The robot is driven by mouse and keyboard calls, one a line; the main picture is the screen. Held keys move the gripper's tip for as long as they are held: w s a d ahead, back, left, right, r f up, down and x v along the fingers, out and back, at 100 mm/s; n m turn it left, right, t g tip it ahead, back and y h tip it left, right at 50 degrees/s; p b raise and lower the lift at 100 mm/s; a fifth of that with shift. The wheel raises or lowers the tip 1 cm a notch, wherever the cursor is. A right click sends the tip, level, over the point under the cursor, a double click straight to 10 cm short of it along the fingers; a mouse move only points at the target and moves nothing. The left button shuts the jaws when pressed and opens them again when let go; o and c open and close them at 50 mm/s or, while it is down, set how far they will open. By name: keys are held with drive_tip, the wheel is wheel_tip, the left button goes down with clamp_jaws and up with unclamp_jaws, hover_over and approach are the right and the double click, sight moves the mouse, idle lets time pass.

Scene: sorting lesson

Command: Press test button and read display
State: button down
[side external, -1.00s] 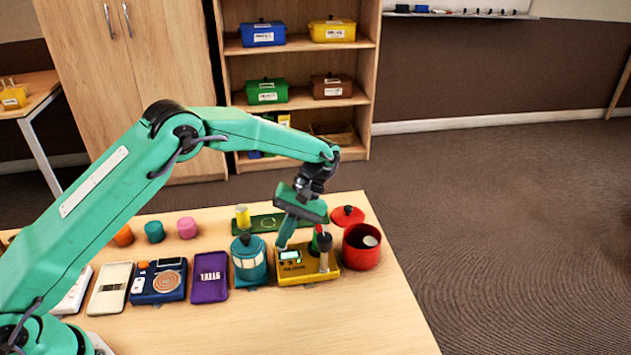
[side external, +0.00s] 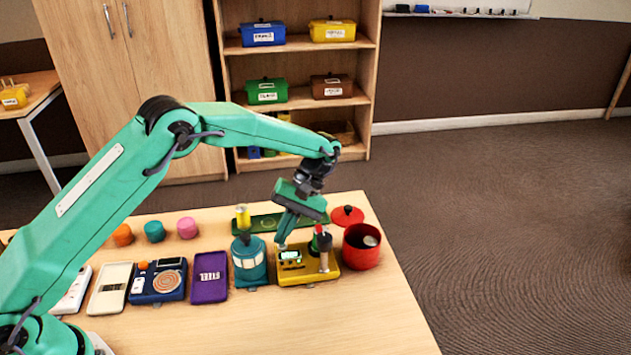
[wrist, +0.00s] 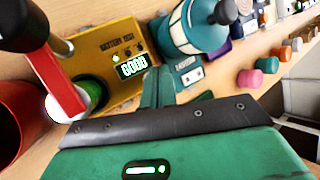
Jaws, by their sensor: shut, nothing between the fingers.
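The yellow battery test box (side external: 310,275) lies near the table's right end; it fills the upper left of the wrist view (wrist: 95,45). Its small display (wrist: 131,67) is lit green-white with several characters, perhaps "0000" or "GOOD"; I cannot tell which. It also shows in the side view (side external: 291,255). Small dark round parts (wrist: 126,48) sit beside the display. My gripper (side external: 282,246) is shut and empty, pointing down at the box's left side. Its fingertips (wrist: 160,80) are close beside the display. Contact is unclear, and I cannot make out the test button.
A teal lantern-like jar (side external: 249,262) stands close on the left. A red pot (side external: 361,250) stands on the right. A dark-topped post (side external: 325,250) and a red-and-green part (wrist: 90,92) rise from the box. A purple tray (side external: 209,280) lies further left. The front table is clear.

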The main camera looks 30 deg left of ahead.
drive_tip(key=shift+r, duration=0.1)
drive_tip(key=shift+r, duration=2.45)
drive_tip(key=shift+a+r, duration=0.1)
drive_tip(key=r, duration=0.1)
wheel_tip(320, 180, up, 8)
drive_tip(key=m+t, duration=0.2)
drive_tip(key=t, duration=0.1)
hover_over(285, 244)
drive_tip(key=s+a, duration=0.3)
drive_tip(key=s, duration=0.1)
drive_tip(key=s+a+r+m+t+h, duration=0.1)
drive_tip(key=s+a+r+m+t, duration=0.15)
drive_tip(key=s+r, duration=0.3)
drive_tip(key=s+a+m+t, duration=0.1)
drive_tip(key=s+a+t, duration=0.1)
drive_tip(key=s, duration=0.5)
drive_tip(key=s+a+m+t, duration=0.2)
drive_tip(key=s+t, duration=0.3)
drive_tip(key=s, duration=0.3)
drive_tip(key=shift+a+r+h, duration=0.3)
drive_tip(key=shift+a, duration=0.25)
